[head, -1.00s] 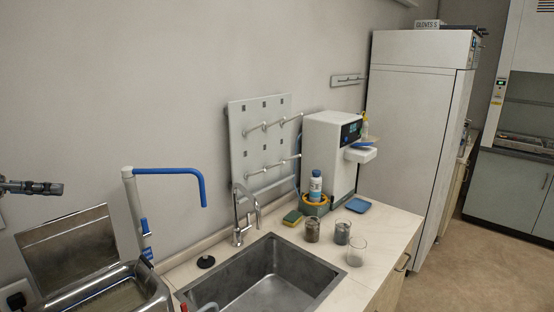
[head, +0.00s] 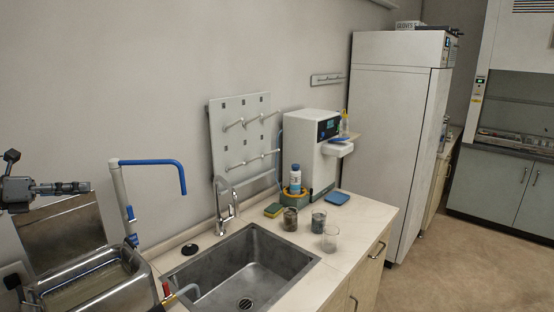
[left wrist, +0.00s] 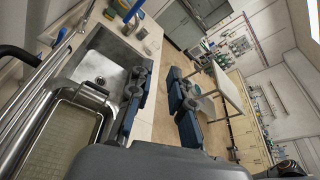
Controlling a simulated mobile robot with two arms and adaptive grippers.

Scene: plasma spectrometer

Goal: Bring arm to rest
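My left gripper (head: 78,187) comes in at the left edge of the head view, in the air in front of the grey wall. It is above and left of the metal water bath (head: 92,282). In the left wrist view its two dark fingers (left wrist: 158,88) stand apart, with only the counter edge and floor seen between them. It is open and holds nothing. My right gripper is in neither view.
The blue-tipped pipe (head: 150,163) stands right of my left gripper. The sink (head: 245,265) and its tap (head: 224,200) are further right. Beakers (head: 318,222), a sponge (head: 273,210) and a white dispenser (head: 308,150) stand on the counter. Floor (head: 480,270) is clear at right.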

